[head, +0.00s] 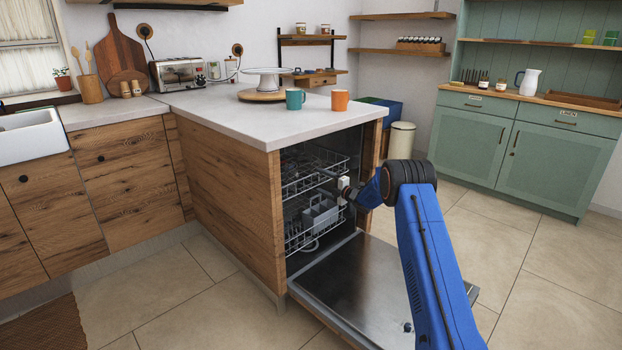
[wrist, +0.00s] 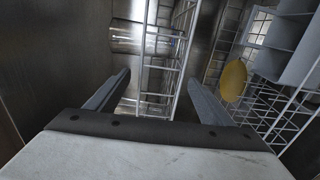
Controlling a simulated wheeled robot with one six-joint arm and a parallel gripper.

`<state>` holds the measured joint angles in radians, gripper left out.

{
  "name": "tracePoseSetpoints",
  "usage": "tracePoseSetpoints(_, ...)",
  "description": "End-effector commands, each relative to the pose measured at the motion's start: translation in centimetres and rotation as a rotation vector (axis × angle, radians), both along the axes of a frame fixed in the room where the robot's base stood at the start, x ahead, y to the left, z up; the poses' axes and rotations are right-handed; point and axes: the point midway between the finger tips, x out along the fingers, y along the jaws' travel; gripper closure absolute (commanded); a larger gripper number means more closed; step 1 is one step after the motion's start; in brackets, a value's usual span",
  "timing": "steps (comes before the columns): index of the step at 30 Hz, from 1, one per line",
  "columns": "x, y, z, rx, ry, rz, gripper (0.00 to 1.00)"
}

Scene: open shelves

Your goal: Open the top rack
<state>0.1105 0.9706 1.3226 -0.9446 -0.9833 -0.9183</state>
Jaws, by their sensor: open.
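The dishwasher (head: 362,285) stands under the counter's end with its door folded down. Its top rack (head: 300,187) is a white wire rack inside the cavity. In the wrist view, the top rack's wires (wrist: 165,45) run between the two fingers. My gripper (head: 328,176) is at the dishwasher opening, by the front right of the top rack. In the wrist view my gripper (wrist: 160,82) is open, with one finger on each side of the wires. I cannot tell whether either finger touches them.
The lower rack (head: 298,240) holds a grey basket (head: 320,214), and a yellow disc (wrist: 233,80) shows near it in the wrist view. Teal (head: 294,99) and orange (head: 340,100) mugs stand on the counter above. Floor right of the door is clear.

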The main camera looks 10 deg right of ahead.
Motion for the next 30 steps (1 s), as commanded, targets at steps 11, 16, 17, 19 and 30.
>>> tracePoseSetpoints(11, 4.9, 3.5, -0.1, 0.0, 0.0, -0.001, 0.26)
tracePoseSetpoints(16, 5.9, 4.3, -0.1, 0.0, 0.0, 0.0, 0.26)
tracePoseSetpoints(17, 6.0, 4.4, -0.1, 0.0, 0.0, 0.0, 0.26)
tracePoseSetpoints(19, 6.2, 4.5, 0.0, 0.0, 0.0, 0.0, 0.26)
tracePoseSetpoints(30, 6.2, 4.5, 0.0, 0.001, 0.001, -0.001, 0.52)
